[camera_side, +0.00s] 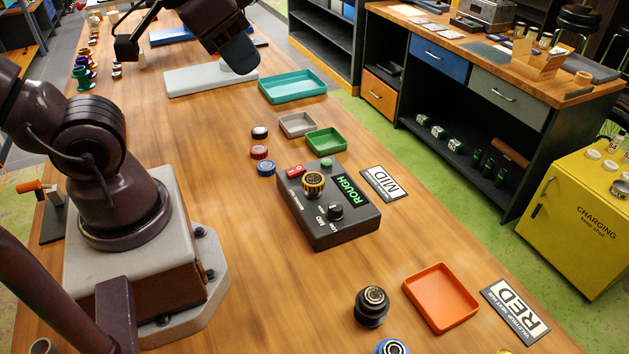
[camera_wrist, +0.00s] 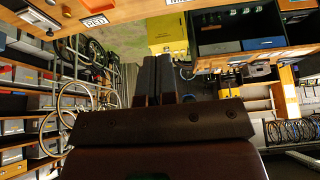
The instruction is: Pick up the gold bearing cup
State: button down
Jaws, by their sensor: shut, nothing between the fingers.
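My gripper (camera_wrist: 155,64) shows in the wrist view with its two dark fingers close together and nothing held. It points out over the room, away from the tabletop, and I cannot make out its fingers in the side view. I cannot pick out the gold bearing cup for certain. Several coloured cups, including a green one (camera_side: 83,80), stand in a row at the far left of the bench in the side view. Small gold-coloured pieces show only in part at the frame's edges, one at the bottom (camera_side: 503,351).
A black control box (camera_side: 330,225) with knobs stands mid-bench. Around it are a teal tray (camera_side: 292,86), a grey tray (camera_side: 297,124), a green tray (camera_side: 326,140) and an orange tray (camera_side: 441,297). A black ringed part (camera_side: 371,306) stands in front. Bare wood lies between them.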

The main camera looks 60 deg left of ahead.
dwell(0.4)
jog(key=shift+c, duration=2.3)
grip_release()
